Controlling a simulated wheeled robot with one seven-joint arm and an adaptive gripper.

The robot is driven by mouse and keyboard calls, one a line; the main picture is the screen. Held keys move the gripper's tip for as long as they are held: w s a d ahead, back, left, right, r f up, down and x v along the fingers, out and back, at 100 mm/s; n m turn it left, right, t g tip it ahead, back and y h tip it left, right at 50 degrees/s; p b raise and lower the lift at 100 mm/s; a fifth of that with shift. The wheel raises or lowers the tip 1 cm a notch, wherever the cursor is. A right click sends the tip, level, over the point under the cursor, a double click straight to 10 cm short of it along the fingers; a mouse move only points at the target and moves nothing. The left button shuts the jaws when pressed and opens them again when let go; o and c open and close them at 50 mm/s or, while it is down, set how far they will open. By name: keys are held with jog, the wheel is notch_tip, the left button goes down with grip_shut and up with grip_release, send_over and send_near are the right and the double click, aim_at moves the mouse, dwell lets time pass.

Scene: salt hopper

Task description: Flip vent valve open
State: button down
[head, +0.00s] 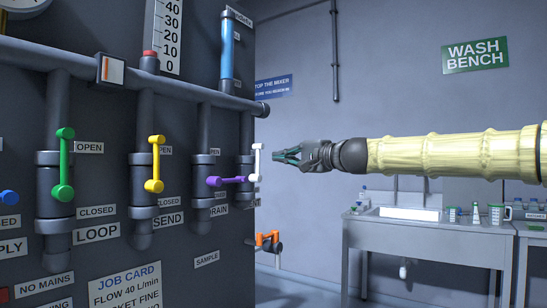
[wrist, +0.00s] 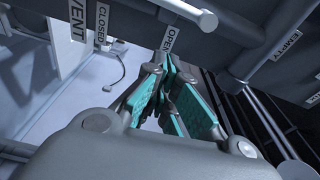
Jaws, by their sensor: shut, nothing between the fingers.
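The vent valve's white lever (head: 258,162) stands upright at the right edge of the dark panel in the head view. In the wrist view a white lever (wrist: 186,11) crosses the top, near tags reading VENT (wrist: 77,19), CLOSED (wrist: 102,23) and OPEN (wrist: 170,39). My gripper (head: 277,156) is just right of the lever's upper half in the head view, with its fingers pointing left toward it. In the wrist view my gripper's fingertips (wrist: 172,62) meet by the OPEN tag, shut and empty. A small gap shows between fingertips and lever; I cannot judge its depth.
Left along the panel are levers: purple (head: 226,181) lying level, yellow (head: 157,165) and green (head: 65,165) upright. An orange valve (head: 268,241) sits below right. A pipe end (head: 262,109) juts out above the white lever. A wash bench (head: 420,216) stands behind, below my arm.

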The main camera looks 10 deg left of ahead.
jog(key=v, duration=0.6)
jog(key=shift+d, duration=0.4)
